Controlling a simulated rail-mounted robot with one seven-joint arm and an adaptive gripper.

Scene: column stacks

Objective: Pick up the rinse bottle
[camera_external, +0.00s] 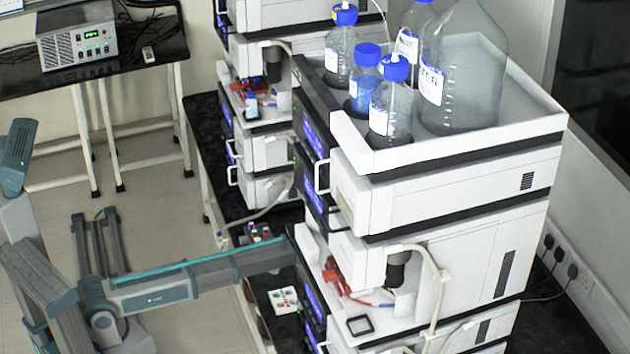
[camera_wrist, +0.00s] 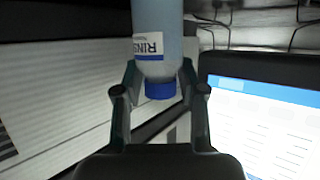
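The rinse bottle (camera_wrist: 158,45) shows in the wrist view at the top middle, with its blue cap (camera_wrist: 160,89) lower in the picture and a white label reading RINS upside down. My gripper (camera_wrist: 159,68) has one finger on each side of the bottle, near its shoulder and cap. The fingertips lie very near the bottle's edges. I cannot tell whether they touch it. In the external view, my arm reaches right to the front of the near instrument stack, and its end is hidden there. I cannot make out the rinse bottle in that view.
The near instrument stack (camera_external: 455,190) carries a white tray (camera_external: 540,112) on top, with several blue-capped bottles and a large clear bottle (camera_external: 468,95). A second stack stands behind. A bright screen (camera_wrist: 265,130) is right of my gripper in the wrist view. Floor is open around my arm.

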